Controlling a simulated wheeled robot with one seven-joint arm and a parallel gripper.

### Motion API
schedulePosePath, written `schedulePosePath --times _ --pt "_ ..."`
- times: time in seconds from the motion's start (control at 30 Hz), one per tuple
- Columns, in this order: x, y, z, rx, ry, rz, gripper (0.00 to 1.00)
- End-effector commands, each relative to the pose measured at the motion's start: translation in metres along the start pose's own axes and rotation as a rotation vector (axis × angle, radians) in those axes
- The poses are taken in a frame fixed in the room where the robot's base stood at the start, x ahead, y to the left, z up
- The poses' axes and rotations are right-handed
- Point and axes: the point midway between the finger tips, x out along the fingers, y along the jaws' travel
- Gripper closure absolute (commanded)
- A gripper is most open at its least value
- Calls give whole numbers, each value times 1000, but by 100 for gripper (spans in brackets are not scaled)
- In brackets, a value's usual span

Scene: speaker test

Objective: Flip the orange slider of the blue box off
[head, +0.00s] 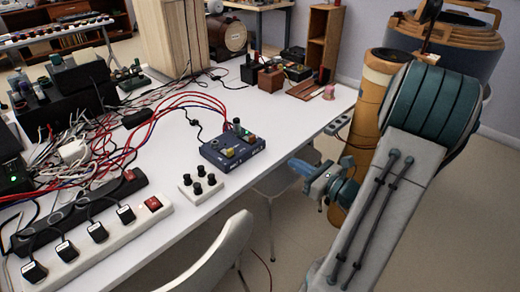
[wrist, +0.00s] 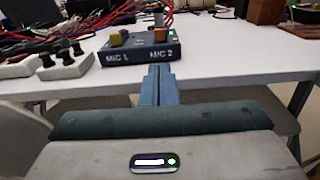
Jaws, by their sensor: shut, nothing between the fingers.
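The blue box (head: 232,158) stands near the front edge of the white table, with red and blue cables behind it. In the wrist view the blue box (wrist: 140,55) has "MIC 1" and "MIC 2" on its front face. A yellow-orange piece (wrist: 117,39) sits on top at the left and an orange-brown piece (wrist: 156,36) at the right, with a green light beside the right one. I cannot tell the slider's position. My gripper (head: 299,167) is off the table edge, right of the box. In the wrist view its shut, empty fingers (wrist: 158,72) point at the box's MIC 2 side, apparently apart from it.
A white block with black knobs (head: 200,186) stands left of the box. A power strip (head: 100,238) lies at the table's left. The white table (head: 290,122) is clear right of the box. A white chair (head: 215,262) stands in front.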

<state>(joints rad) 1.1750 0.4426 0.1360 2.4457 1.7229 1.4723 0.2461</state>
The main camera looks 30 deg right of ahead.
Motion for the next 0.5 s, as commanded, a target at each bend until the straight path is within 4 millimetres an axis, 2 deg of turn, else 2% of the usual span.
schedulePosePath --times 0.33,0.5 --pt "2 0 1 -1 0 1 100" --pt "20 1 0 -2 -1 5 100"
